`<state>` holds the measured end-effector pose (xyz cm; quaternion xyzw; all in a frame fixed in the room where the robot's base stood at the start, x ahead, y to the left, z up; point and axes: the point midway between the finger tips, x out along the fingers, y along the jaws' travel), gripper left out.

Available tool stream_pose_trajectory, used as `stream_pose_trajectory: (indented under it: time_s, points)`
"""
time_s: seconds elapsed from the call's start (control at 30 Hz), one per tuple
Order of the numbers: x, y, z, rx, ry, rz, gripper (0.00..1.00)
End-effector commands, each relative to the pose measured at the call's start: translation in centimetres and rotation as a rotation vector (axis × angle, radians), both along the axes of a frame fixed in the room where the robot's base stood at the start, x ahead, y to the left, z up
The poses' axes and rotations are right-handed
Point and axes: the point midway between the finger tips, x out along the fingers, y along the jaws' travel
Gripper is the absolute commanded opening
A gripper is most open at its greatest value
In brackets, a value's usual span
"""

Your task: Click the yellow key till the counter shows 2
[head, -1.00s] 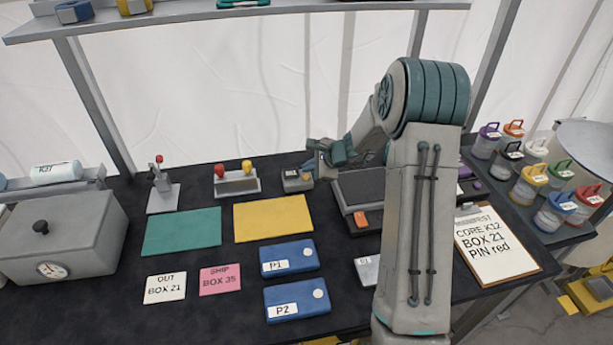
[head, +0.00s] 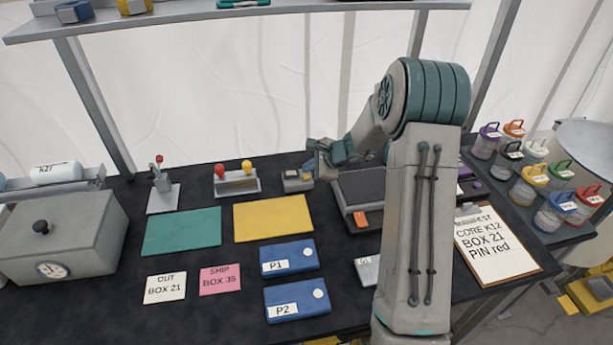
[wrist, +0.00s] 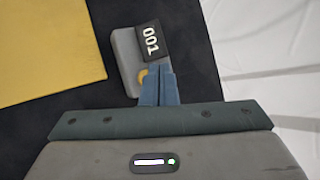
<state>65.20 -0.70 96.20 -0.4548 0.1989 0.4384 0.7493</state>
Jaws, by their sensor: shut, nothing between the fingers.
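The counter (wrist: 126,52) is a small grey box with a dark display reading 001 in the wrist view. It also shows in the head view (head: 292,185), at the back of the table. The yellow key (wrist: 143,76) is on the box beside the display. My gripper's fingers partly cover it. My gripper (wrist: 158,72) is shut and empty, with its fingertips over the key's edge. I cannot tell whether they touch the key. In the head view my gripper (head: 316,172) is at the counter's right side.
A two-knob block (head: 237,184) with red and yellow knobs stands left of the counter. A yellow mat (head: 273,218) lies in front. A dark grey tray-like device (head: 360,190) is right of the counter, near my arm. A shelf (head: 230,10) runs above.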

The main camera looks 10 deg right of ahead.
Motion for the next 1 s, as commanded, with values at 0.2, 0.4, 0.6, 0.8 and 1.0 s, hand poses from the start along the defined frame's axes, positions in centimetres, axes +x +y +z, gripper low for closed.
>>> stream_pose_trajectory:
  time_s: [0.2,0.4,0.6,0.8,1.0]
  points:
    - [0.0,0.0,-0.6,0.0,0.0,0.0,0.0]
    - [0.0,0.0,-0.9,-0.001,0.0,0.001,0.0]
    - [0.0,0.0,-0.8,-0.001,0.0,0.001,0.0]
    - [0.0,0.0,-0.9,0.0,0.0,0.0,0.0]
    - [0.0,0.0,-1.1,-0.001,0.0,0.001,0.0]
